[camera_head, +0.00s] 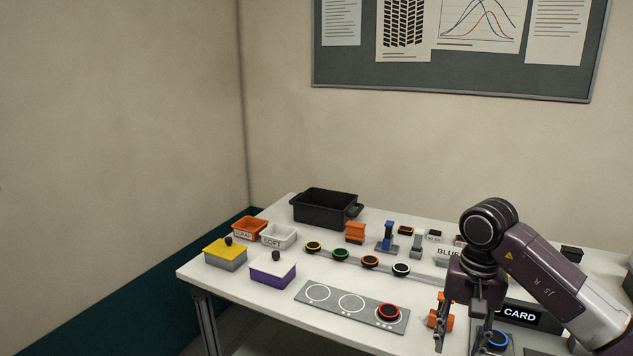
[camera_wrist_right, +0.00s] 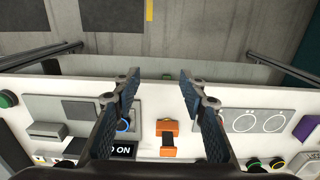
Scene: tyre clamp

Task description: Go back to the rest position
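My right gripper (camera_head: 460,340) hangs fingers down over the front right part of the white table (camera_head: 235,279). In the right wrist view its two fingers (camera_wrist_right: 160,88) are spread apart with nothing between them, so it is open and empty. An orange clamp-like piece (camera_head: 440,318) stands behind the fingers in the head view; in the wrist view it (camera_wrist_right: 167,127) lies below the gap between them, apart from both. A blue-ringed disc (camera_head: 497,338) is just right of the gripper, partly hidden. My left gripper is not in view.
A grey plate (camera_head: 340,309) with marked circles holds a red-ringed disc (camera_head: 388,312). Several ringed discs line a strip behind it. Space above the table is free.

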